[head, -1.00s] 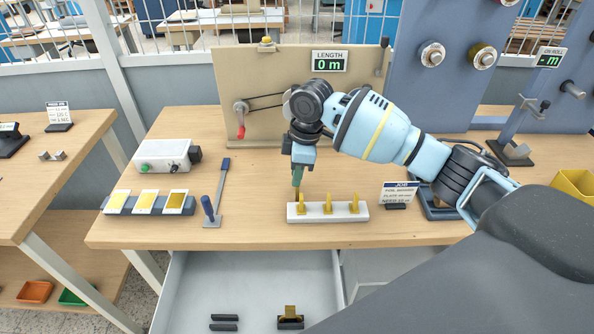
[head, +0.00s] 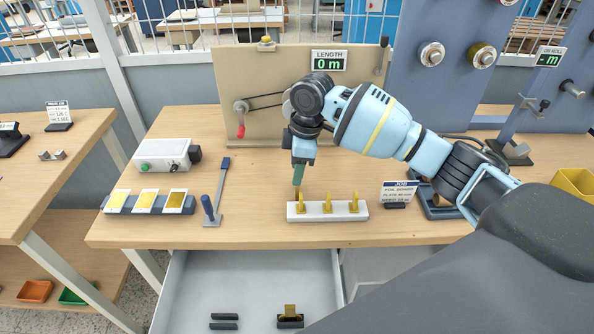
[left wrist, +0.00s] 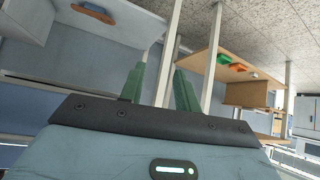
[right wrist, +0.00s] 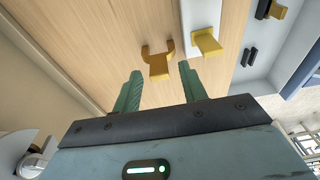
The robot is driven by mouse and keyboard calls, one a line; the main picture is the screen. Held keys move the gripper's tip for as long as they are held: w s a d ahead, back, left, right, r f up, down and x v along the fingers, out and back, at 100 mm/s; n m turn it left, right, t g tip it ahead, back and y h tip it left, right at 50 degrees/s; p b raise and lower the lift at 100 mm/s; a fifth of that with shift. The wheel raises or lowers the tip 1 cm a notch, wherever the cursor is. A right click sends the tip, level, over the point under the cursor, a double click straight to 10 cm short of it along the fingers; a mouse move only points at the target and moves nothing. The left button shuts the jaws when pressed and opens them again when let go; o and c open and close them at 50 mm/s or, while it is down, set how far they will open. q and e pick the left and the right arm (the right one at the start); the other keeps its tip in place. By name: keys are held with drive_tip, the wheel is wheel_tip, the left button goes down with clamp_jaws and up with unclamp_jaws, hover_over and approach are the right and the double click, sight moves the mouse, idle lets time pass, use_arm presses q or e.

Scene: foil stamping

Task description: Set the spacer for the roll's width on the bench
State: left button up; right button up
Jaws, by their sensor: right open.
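A white rack (head: 335,217) stands near the bench's front edge with three upright yellow spacers on it: the left one (head: 301,204), the middle one (head: 328,203) and the right one (head: 354,203). My right gripper (head: 298,184) points down just above the left spacer. In the right wrist view, its fingers (right wrist: 160,92) are apart, and a yellow fork-topped piece (right wrist: 157,64) shows beyond the gap; contact cannot be told. Another yellow spacer (right wrist: 207,42) is to its right. My left gripper (left wrist: 160,90) is open and empty in the left wrist view; the head view does not show it.
A job card (head: 398,192) stands right of the rack. A blue-handled lever (head: 217,192) and a tray of foil samples (head: 120,205) are at left. Behind is a panel with a red-handled crank (head: 241,124). Below, an open drawer (head: 200,280) holds dark pieces.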

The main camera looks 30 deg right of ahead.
wheel_tip(320, 180, up, 11)
drive_tip(key=d, duration=0.1)
drive_tip(key=shift+s+d+f, duration=0.15)
drive_tip(key=shift+s+d, duration=0.1)
drive_tip(key=shift+s, duration=0.1)
drive_tip(key=shift+f, duration=0.15)
idle(0.3)
